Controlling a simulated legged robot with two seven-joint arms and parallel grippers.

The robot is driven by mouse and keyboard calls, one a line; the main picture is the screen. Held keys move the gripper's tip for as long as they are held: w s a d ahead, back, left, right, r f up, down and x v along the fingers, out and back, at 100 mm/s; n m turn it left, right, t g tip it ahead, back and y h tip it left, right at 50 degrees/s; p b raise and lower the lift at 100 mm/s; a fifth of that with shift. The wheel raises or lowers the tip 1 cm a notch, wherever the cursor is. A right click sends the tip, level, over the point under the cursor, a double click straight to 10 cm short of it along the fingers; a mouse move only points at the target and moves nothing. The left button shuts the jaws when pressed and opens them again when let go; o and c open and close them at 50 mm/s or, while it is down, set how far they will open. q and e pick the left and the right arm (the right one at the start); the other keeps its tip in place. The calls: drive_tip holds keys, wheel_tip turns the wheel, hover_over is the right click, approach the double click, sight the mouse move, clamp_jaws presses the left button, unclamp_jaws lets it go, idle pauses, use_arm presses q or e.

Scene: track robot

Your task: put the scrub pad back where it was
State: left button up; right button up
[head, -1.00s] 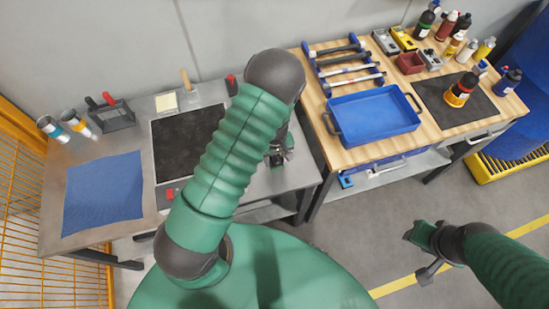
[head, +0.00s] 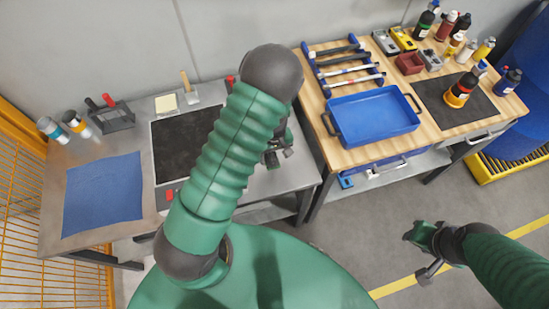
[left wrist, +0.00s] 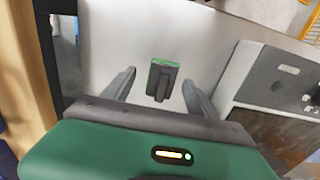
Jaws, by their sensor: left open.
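In the left wrist view the scrub pad (left wrist: 162,78), a dark grey block with a green edge and a dark handle, lies on the bare steel table (left wrist: 215,45). My left gripper (left wrist: 158,80) is open and empty. Its two dark fingers point toward the pad, which shows in the gap between them, seemingly beyond the tips. In the head view my left gripper (head: 277,150) is over the right part of the steel table, largely hidden behind my arm. The pad is hidden there. My right gripper (head: 424,255) hangs over the floor at right; its jaw gap is unclear.
A dark plate (head: 180,145) is set in the steel table, with a blue cloth (head: 103,193) at its left. A pale yellow block (head: 166,102) and a scraper (head: 189,88) lie behind the plate. A wooden bench with a blue tray (head: 372,116) stands right.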

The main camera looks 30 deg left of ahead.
sight(272, 157)
use_arm(q)
wheel_tip(272, 157, up, 9)
drive_tip(key=a, duration=0.1)
drive_tip(key=s+d+r+m+t, duration=0.2)
drive_tip(key=s+d+r+m, duration=0.5)
drive_tip(key=s+r+m, duration=0.2)
drive_tip(key=shift+d+r+m+t, duration=0.3)
drive_tip(key=shift+r+m, duration=0.1)
drive_tip(key=shift+r, duration=0.15)
drive_tip(key=shift+a, duration=0.1)
idle(0.4)
